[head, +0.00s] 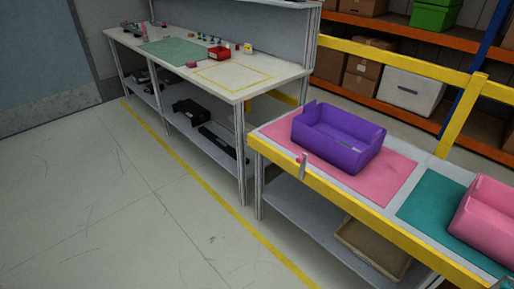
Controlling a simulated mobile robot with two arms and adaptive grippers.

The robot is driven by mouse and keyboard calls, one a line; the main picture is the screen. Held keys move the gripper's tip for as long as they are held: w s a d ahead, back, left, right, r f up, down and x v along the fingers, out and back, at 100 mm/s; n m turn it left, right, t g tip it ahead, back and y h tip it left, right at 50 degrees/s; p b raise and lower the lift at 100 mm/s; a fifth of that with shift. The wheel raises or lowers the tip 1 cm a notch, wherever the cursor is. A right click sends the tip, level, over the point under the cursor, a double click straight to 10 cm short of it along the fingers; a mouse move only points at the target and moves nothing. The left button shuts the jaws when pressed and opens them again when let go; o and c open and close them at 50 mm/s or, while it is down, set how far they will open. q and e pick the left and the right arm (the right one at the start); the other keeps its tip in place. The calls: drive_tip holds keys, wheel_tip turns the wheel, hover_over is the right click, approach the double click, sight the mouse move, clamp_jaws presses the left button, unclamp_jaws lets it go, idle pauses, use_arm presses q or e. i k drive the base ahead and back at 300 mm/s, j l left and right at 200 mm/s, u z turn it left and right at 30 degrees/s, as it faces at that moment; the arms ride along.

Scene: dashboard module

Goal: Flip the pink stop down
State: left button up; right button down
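The pink stop (301,161) is a small grey upright piece with a pink tip. It stands at the front yellow rail (340,198) of the near bench, in front of the pink mat (388,188). It sticks up above the rail. A purple bin (338,143) sits on the pink mat just behind it. Neither of my grippers shows in the head view.
A pink bin (490,212) stands on a teal mat (432,206) at the right. A small teal piece (507,283) is cut off at the lower right corner. A longer workbench (240,90) stands behind left. Open floor (140,200) lies in front.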

sight(300, 168)
drive_tip(key=i+j, duration=0.15)
drive_tip(key=j, duration=0.2)
drive_tip(key=i+j, duration=0.15)
drive_tip(key=j, duration=0.2)
drive_tip(key=i+j, duration=0.15)
drive_tip(key=j, duration=0.15)
drive_tip(key=i+j, duration=0.15)
drive_tip(key=j, duration=0.2)
